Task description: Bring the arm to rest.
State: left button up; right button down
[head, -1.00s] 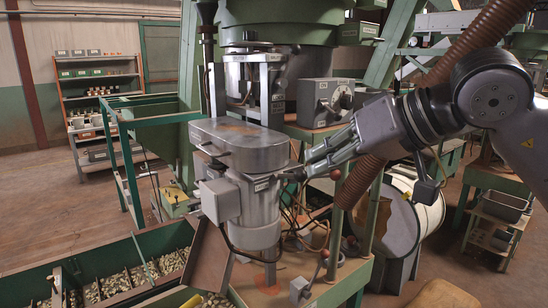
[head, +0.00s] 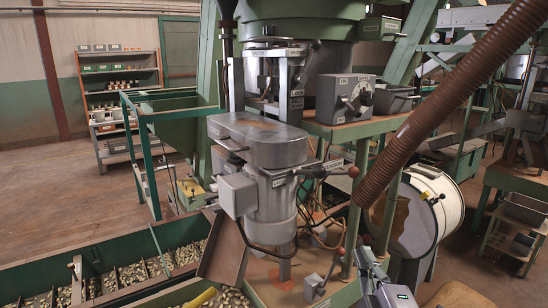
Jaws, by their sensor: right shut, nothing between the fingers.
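My right gripper (head: 364,254) is low in the head view, right of centre near the bottom edge. Its fingers are shut with nothing between them, and they point up and away from me. Only the fingers and part of the gripper body show; the rest of the arm is out of the picture. It is in front of the machine's green stand and below the lever with a dark red knob. I cannot tell how far it is from the stand. My left gripper is not in view.
A grey motor-like machine head (head: 268,190) stands in the middle with levers at its right. A control box (head: 343,98) sits behind it. A green trough (head: 95,250) of nuts is at left. A ribbed brown hose (head: 450,95) and a white drum (head: 440,200) are at right.

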jog(key=s+d+f+m+g+h, duration=0.1)
jog(key=s+f+m+g, duration=0.15)
jog(key=f, duration=0.45)
jog(key=s+d+f+m+g+h, duration=0.1)
jog(key=s+d+f+m+g, duration=0.15)
jog(key=f, duration=0.35)
jog(key=s+f+m+g+y, duration=0.1)
jog(key=s+f+m+g, duration=0.4)
jog(key=s+f, duration=0.55)
jog(key=s+f+m+g, duration=0.4)
jog(key=s+f+g, duration=0.3)
jog(key=s, duration=0.6)
jog(key=s+f+p+x, duration=0.1)
jog(key=s+x, duration=0.2)
jog(key=x, duration=0.9)
jog(key=s+p+x, duration=0.2)
jog(key=x, duration=1.1)
pick_arm(q)
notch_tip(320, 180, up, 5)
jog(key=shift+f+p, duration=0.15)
jog(key=shift+p, duration=0.65)
pick_arm(e)
jog(key=s+d+f, duration=0.1)
jog(key=s+f, duration=0.5)
jog(key=s, duration=0.2)
jog(key=s+d+f+g, duration=0.1)
jog(key=s+f, duration=0.5)
jog(key=s, duration=0.3)
jog(key=shift+f+n, duration=0.35)
jog(key=shift+n, duration=0.05)
